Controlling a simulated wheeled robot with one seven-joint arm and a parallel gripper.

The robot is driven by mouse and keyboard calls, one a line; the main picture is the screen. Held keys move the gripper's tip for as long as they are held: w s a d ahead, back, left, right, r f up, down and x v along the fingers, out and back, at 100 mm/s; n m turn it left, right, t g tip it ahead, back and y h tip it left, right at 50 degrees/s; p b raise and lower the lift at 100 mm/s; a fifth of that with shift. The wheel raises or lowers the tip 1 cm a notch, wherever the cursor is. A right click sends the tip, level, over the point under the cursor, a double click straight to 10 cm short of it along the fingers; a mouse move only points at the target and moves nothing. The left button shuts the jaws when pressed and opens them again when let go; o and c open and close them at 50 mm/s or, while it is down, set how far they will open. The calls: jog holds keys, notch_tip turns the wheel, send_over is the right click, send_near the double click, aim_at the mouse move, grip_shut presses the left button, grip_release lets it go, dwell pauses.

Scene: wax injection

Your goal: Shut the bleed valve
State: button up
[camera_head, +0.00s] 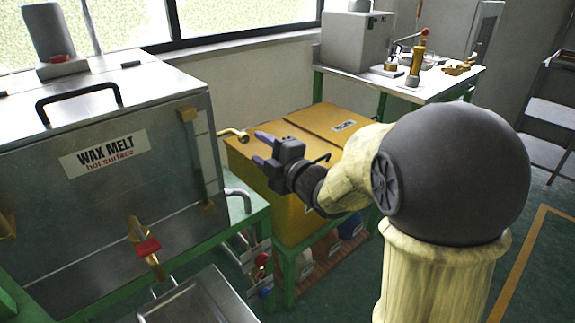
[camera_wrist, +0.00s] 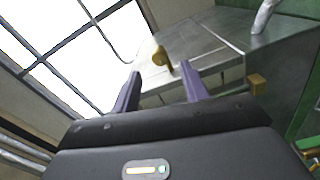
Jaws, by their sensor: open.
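My gripper (camera_head: 262,148) is open and empty, its two purple fingers pointing left toward the side of the wax melt tank (camera_head: 60,190). A brass lever-like fitting (camera_head: 233,133) stands out from the tank's right side, just left of and slightly above the fingertips, apart from them. In the wrist view, a brass piece (camera_wrist: 163,62) shows beyond the gap between the fingertips (camera_wrist: 160,70). A brass valve with a red handle (camera_head: 147,247) is on the tank's front. No label marks which is the bleed valve, and I cannot tell its position.
A yellow cabinet (camera_head: 285,207) lies beneath my gripper. A metal tray (camera_head: 197,303) is at the front below the tank. A bench (camera_head: 405,82) at the back carries a grey box and brass equipment. A curved metal pipe (camera_head: 240,196) juts from the tank's right side.

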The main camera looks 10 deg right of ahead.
jog(key=v, duration=0.8)
jog(key=shift+s+d, duration=0.2)
jog(key=shift+s, duration=0.05)
jog(key=s+d+f+m+g+h, duration=0.1)
jog(key=d+f+m+g+h, duration=0.1)
jog(key=d+f+m+h, duration=0.35)
jog(key=s+d+f+m+g+h, duration=0.1)
jog(key=d+f+m+g+h, duration=0.1)
jog(key=f+m+h, duration=0.4)
jog(key=s+f+m+g+y, duration=0.2)
jog(key=s+f+m+g, duration=0.65)
jog(key=s+m, duration=0.3)
jog(key=w+p+v, duration=0.3)
jog(key=p+v, duration=1.3)
jog(key=p, duration=0.1)
jog(key=w+a+r+p+v, duration=0.1)
jog(key=w+p+v, duration=0.3)
jog(key=p+v, duration=1.2)
jog(key=shift+s+r+n+p, duration=0.3)
jog(key=shift+r+p, duration=0.15)
